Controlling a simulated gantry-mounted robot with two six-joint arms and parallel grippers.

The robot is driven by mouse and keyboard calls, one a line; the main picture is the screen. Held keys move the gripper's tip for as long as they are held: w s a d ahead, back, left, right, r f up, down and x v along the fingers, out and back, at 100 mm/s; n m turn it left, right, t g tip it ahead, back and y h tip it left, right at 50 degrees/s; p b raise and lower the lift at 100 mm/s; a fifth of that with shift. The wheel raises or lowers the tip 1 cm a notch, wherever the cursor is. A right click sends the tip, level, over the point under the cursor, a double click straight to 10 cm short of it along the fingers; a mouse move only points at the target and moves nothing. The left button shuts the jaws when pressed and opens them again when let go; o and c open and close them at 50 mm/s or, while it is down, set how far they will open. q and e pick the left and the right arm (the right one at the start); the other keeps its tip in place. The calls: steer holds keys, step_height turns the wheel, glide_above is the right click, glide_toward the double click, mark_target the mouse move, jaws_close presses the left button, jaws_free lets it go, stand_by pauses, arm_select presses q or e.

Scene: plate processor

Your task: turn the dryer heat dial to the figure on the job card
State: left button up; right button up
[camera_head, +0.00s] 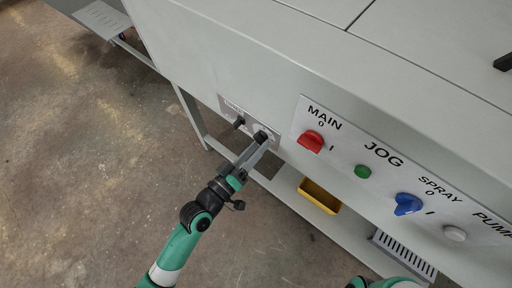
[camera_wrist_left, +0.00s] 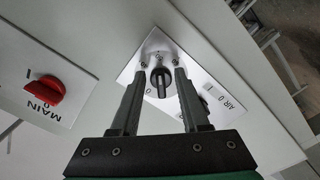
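A small light panel on the machine's front carries two black knobs. The panel (camera_head: 225,104) is at centre left in the head view, and it also shows in the left wrist view (camera_wrist_left: 212,75). One black dial (camera_wrist_left: 161,80) sits between my left gripper's fingers in the wrist view, its pointer bar roughly upright in the picture. My left gripper (camera_head: 262,141) is at this dial, fingers apart on either side; contact cannot be told. The other knob (camera_head: 239,122) is to its left, by an "AIR" label in the wrist view. Dial figures are mostly hidden or too small. No job card is recognisable.
Right of the panel are a red MAIN switch (camera_head: 311,141), green JOG button (camera_head: 362,171), blue SPRAY switch (camera_head: 407,204) and pale PUMP button (camera_head: 454,233). A yellow bin (camera_head: 319,195) sits on the lower shelf. Open floor lies to the left.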

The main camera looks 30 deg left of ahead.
arm_select(q)
steer(key=shift+s, duration=0.15)
steer(key=b+v, duration=0.1)
steer(key=v, duration=1)
steer(key=shift+s, duration=0.2)
steer(key=shift+a, duration=0.1)
